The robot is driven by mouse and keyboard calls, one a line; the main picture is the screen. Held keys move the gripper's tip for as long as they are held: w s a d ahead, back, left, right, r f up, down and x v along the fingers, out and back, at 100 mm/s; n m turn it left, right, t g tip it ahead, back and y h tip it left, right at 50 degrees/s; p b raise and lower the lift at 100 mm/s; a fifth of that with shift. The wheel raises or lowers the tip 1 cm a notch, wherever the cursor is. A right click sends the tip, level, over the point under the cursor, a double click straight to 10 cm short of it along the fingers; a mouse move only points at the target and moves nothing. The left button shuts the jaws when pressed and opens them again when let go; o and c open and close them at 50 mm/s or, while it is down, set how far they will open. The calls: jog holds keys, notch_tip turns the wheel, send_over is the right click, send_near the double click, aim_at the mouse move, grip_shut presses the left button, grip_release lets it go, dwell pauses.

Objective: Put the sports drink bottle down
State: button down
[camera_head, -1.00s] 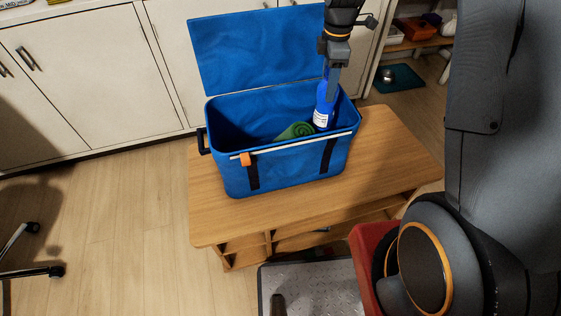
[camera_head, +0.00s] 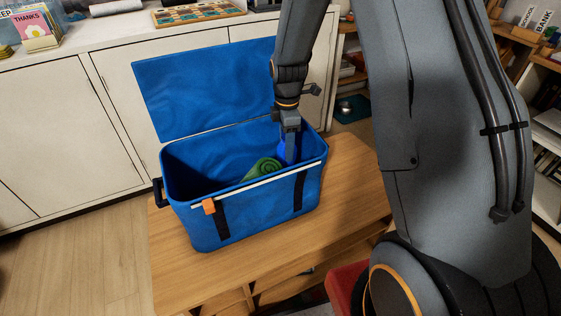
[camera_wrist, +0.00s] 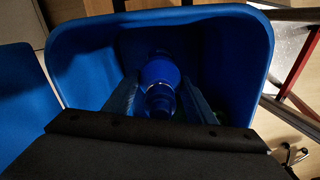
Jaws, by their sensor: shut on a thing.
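The blue sports drink bottle (camera_head: 283,152) is inside the right end of the open blue cooler (camera_head: 256,217), with its lower part hidden by the front wall and the green roll. My gripper (camera_head: 290,148) is shut on it from above, its fingers down below the cooler's rim. In the wrist view the bottle (camera_wrist: 160,83) shows between the two fingers (camera_wrist: 160,100), with dark blue cooler walls around it. I cannot tell whether the bottle touches the cooler floor.
A green rolled item (camera_head: 262,169) lies in the cooler just left of the bottle. The cooler's lid (camera_head: 205,85) stands open at the back. The cooler sits on a wooden table (camera_head: 340,190), in front of white cabinets (camera_head: 130,95).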

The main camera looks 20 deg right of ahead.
jog(key=shift+f, duration=2.55)
jog(key=c, duration=0.8)
grip_release()
